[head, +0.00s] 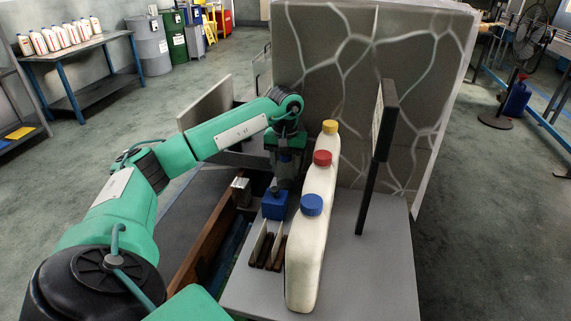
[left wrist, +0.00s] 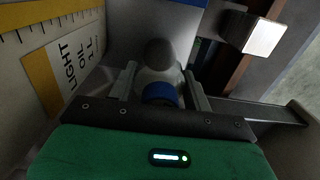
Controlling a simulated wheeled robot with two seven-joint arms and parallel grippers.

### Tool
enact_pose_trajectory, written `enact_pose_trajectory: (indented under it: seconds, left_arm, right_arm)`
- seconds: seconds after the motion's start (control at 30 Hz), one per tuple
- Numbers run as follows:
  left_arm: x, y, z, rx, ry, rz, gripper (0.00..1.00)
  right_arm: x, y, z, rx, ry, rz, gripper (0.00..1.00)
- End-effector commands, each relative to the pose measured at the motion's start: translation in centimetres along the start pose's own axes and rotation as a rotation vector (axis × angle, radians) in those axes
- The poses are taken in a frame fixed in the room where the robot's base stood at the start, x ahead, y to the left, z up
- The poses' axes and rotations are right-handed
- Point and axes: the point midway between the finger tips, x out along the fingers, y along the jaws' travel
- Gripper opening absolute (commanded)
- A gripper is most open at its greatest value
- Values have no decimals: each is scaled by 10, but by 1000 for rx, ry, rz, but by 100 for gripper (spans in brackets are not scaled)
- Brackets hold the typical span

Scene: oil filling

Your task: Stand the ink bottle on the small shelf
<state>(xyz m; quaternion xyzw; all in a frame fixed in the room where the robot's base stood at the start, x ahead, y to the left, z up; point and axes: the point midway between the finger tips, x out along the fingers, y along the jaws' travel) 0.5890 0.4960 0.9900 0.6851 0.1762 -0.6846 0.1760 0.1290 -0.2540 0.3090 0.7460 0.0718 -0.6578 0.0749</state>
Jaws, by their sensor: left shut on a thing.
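My left gripper (head: 284,184) points down beside the row of white oil bottles. Just below it is a small blue, boxy thing (head: 275,206), which I take to be the ink bottle. In the left wrist view a round blue part (left wrist: 160,94) sits between the two fingers, with a pale shoulder and dark dome beyond it. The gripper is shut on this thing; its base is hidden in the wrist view. I cannot tell for certain which surface is the small shelf. My right gripper is not in view.
White oil bottles with yellow, red and blue caps (head: 312,205) stand close on the right. A slotted rack with dark pieces (head: 268,250) lies in front. A silver block (head: 241,191) is to the left. A dark upright post (head: 374,165) and grey patterned panel (head: 345,60) stand behind.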

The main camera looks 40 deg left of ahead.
Motion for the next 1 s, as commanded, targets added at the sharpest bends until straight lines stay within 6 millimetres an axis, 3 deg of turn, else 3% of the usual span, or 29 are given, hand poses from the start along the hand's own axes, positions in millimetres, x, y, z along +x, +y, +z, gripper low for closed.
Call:
enact_pose_trajectory:
  seconds: [0.03, 0.1, 0.13, 0.53, 1.0]
  left_arm:
    - [1, 0, 0, 0, 0, 0, 55]
    - [0, 0, 0, 0, 0, 0, 69]
    - [0, 0, 0, 0, 0, 0, 71]
    - [-8, 0, 0, 0, 1, 0, 71]
    - [-96, 0, -1, 0, 3, 3, 71]
  right_arm:
    - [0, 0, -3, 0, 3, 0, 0]
    - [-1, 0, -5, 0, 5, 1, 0]
    - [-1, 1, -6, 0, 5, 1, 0]
    - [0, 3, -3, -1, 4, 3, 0]
    - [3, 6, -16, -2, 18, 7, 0]
